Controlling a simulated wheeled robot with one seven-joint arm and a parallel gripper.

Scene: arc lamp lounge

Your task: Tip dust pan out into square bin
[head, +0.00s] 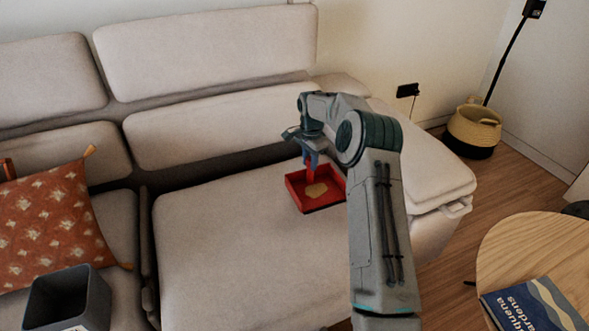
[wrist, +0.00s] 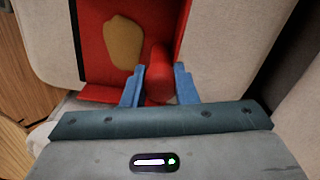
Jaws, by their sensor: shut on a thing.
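The red dust pan (head: 328,199) is at the back of the sofa's right seat cushion, and I cannot tell whether it rests on it or is just above. A flat tan patch (head: 316,190) lies in it; it also shows in the wrist view (wrist: 123,41). My gripper (head: 311,163) has its blue fingers (wrist: 159,86) shut on the pan's red handle (wrist: 159,68). The dark grey square bin (head: 66,301) stands at the lower left of the head view, its front edge cut off by the frame.
An orange patterned cushion (head: 60,226) lies behind the bin. The sofa seat (head: 230,260) between bin and pan is clear. A round wooden table (head: 530,245) with a blue book (head: 535,306) is at the right. A basket (head: 472,131) stands on the floor.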

